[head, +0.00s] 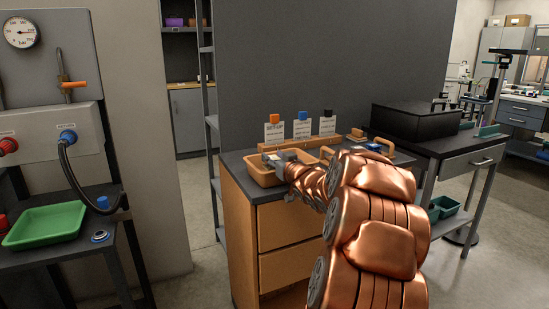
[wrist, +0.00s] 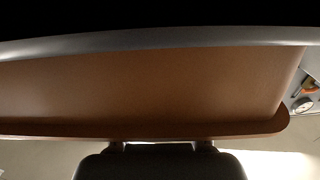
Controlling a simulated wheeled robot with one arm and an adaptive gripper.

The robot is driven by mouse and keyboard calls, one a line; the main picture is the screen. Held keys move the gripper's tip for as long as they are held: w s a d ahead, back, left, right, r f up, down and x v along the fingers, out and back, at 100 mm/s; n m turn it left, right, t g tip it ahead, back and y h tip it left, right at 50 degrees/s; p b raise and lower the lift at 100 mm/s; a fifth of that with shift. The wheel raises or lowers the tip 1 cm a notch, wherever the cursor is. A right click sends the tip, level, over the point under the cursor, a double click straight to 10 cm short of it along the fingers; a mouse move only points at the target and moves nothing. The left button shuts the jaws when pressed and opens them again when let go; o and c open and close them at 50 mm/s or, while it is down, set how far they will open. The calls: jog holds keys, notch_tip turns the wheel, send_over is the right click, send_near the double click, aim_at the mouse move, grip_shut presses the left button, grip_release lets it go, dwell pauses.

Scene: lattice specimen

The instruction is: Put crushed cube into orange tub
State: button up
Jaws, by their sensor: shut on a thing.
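The orange tub (head: 264,178) stands on the dark top of a wooden cabinet in the middle of the head view. My gripper (head: 275,158) is at the end of my copper arm, over the tub's right part. It is shut on what I take to be the crushed cube, which is small and mostly hidden here. In the wrist view an orange-brown wall with a rim, apparently the tub (wrist: 150,90), fills the middle. The dark gripper body (wrist: 160,165) shows at the bottom edge; its fingertips and the held thing cannot be made out there.
A black box (head: 415,121) stands on the bench to the right. A green tray (head: 45,225) lies on the left bench. Floor shows between the benches.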

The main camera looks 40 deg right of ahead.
jog(key=shift+f, duration=0.35)
jog(key=o, duration=1)
jog(key=shift+f, duration=0.15)
jog(key=shift+o, duration=0.2)
jog(key=shift+a+r, duration=0.1)
jog(key=shift+r, duration=0.4)
jog(key=shift+s+r, duration=0.15)
jog(key=shift+s, duration=0.05)
jog(key=p+v, duration=0.1)
jog(key=v, duration=1)
jog(key=shift+s+a, duration=0.15)
jog(key=shift+s, duration=0.15)
jog(key=shift+r, duration=0.15)
